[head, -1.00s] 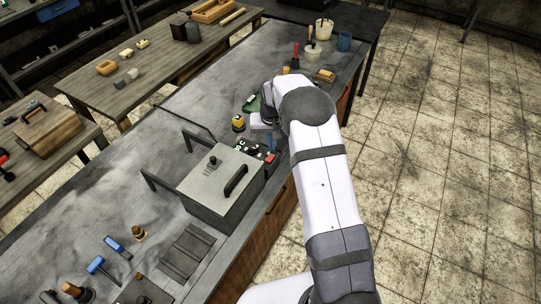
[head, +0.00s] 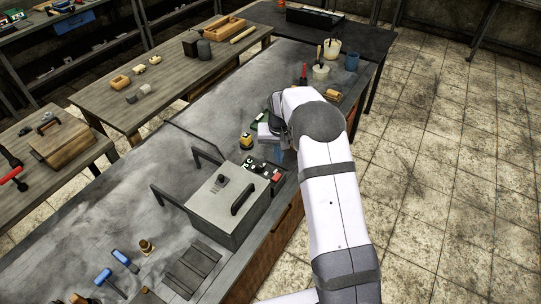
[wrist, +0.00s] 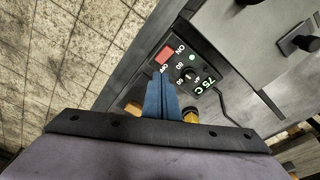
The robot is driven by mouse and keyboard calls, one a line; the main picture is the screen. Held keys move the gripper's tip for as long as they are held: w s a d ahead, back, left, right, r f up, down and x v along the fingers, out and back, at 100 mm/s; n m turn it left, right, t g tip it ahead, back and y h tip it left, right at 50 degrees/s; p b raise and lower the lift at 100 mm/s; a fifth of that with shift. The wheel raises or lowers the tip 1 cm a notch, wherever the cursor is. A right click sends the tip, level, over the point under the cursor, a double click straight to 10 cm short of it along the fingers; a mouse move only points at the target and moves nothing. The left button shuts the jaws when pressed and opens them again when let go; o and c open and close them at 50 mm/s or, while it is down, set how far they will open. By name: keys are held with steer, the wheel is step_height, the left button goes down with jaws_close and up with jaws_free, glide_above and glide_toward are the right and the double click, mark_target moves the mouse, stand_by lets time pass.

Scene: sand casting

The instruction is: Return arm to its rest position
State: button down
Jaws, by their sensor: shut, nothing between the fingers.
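My gripper shows in the wrist view as blue fingers (wrist: 158,94) shut together with nothing between them. In the head view my arm reaches in from the lower right, and its wrist end hangs over the workbench (head: 95,235) near its right edge. The fingers are mostly hidden there. In the wrist view the fingers point toward a black control box (wrist: 185,65) with a red switch and a "75 C" label. I cannot tell how far above the bench they are. The control box also shows in the head view (head: 262,168), just in front of the gripper.
A grey metal box with black handles (head: 228,205) stands on the bench beside the control box. A yellow and black item (head: 246,141) is close left of my gripper. The tiled floor at right is clear.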

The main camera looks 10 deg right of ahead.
steer(key=s+a+f+n+g, duration=0.1)
steer(key=s+f+g, duration=0.15)
steer(key=s, duration=0.65)
steer(key=s+a+f+n+g, duration=0.15)
steer(key=s+f, duration=0.25)
steer(key=s, duration=0.5)
steer(key=s+r+g, duration=0.1)
steer(key=s+r, duration=0.3)
steer(key=s, duration=0.5)
steer(key=s+r, duration=0.4)
steer(key=s, duration=0.4)
step_height(320, 180, up, 6)
steer(key=w+a+t, duration=0.1)
steer(key=t, duration=0.2)
steer(key=shift+w+a+r, duration=0.2)
steer(key=shift+a, duration=0.15)
steer(key=shift+n, duration=0.25)
